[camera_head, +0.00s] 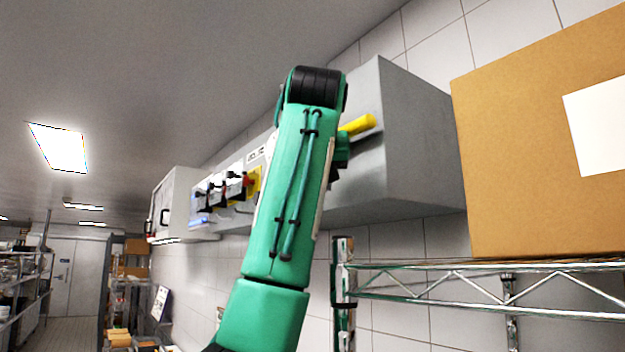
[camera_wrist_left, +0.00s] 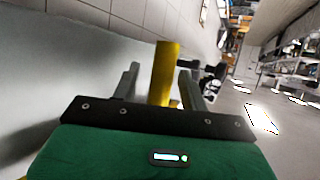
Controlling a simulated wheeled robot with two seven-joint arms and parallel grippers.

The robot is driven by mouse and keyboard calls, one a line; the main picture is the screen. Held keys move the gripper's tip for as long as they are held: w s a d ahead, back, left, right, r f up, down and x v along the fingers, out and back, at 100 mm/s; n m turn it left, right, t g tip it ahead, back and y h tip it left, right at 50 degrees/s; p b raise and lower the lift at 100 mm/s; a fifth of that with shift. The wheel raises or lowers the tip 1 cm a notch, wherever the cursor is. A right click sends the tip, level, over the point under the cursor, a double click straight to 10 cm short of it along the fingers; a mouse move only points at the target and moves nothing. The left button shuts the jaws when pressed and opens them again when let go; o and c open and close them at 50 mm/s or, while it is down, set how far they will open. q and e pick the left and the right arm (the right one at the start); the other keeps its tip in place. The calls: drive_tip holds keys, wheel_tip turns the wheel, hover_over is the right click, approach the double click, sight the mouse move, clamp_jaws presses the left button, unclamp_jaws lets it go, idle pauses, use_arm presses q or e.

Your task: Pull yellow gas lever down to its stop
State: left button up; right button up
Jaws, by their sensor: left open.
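The yellow lever (camera_head: 358,124) sticks out from the front of a grey wall cabinet (camera_head: 415,140), just right of my green left arm in the head view. Its base is hidden behind my arm there. In the left wrist view the yellow lever (camera_wrist_left: 166,72) stands between the two grey fingers of my left gripper (camera_wrist_left: 157,82). The fingers are open, with a gap visible on each side of the lever. In the head view my left gripper is mostly hidden behind my own arm. My right gripper is in neither view.
A large cardboard box (camera_head: 520,130) stands on a wire shelf (camera_head: 480,265) at the right. Several black and red switches on a panel (camera_head: 225,190) are left of my arm. A second wall cabinet (camera_head: 180,205) hangs farther back. The aisle at the left is open.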

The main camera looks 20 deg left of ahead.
use_arm(q)
drive_tip(key=shift+s+d+r+b, duration=0.15)
drive_tip(key=shift+s+b, duration=0.25)
drive_tip(key=shift+s, duration=0.15)
drive_tip(key=b+v, duration=0.3)
drive_tip(key=v, duration=0.9)
drive_tip(key=shift+s+d+r+b, duration=0.15)
drive_tip(key=shift+s+r+b, duration=0.15)
drive_tip(key=shift+b, duration=0.1)
